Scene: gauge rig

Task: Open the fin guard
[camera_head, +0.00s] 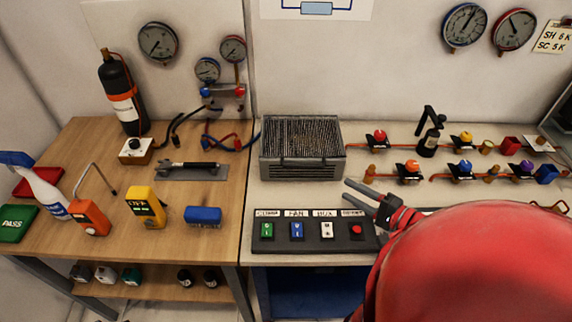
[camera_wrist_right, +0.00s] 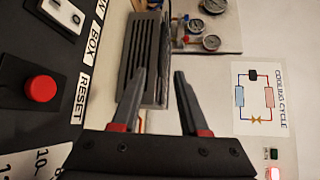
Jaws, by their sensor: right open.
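A grey metal box with a dark finned top (camera_head: 302,133) stands at the left end of the right-hand bench. Its slatted front (camera_head: 302,171), apparently the fin guard, looks closed over the box's front. The slatted part also shows in the right wrist view (camera_wrist_right: 138,60), ahead of my fingers. My right gripper (camera_head: 347,193) is open and empty, just in front and right of the box, above the bench near the switch panel. In the wrist view its two fingers (camera_wrist_right: 160,73) stand apart, with the left one overlapping the slats in the picture. My left gripper is not in view.
A black switch panel (camera_head: 308,234) with a red reset button (camera_head: 356,231) lies before the box. Several valves on copper pipe (camera_head: 409,170) stand to the right. My red arm hides the front right.

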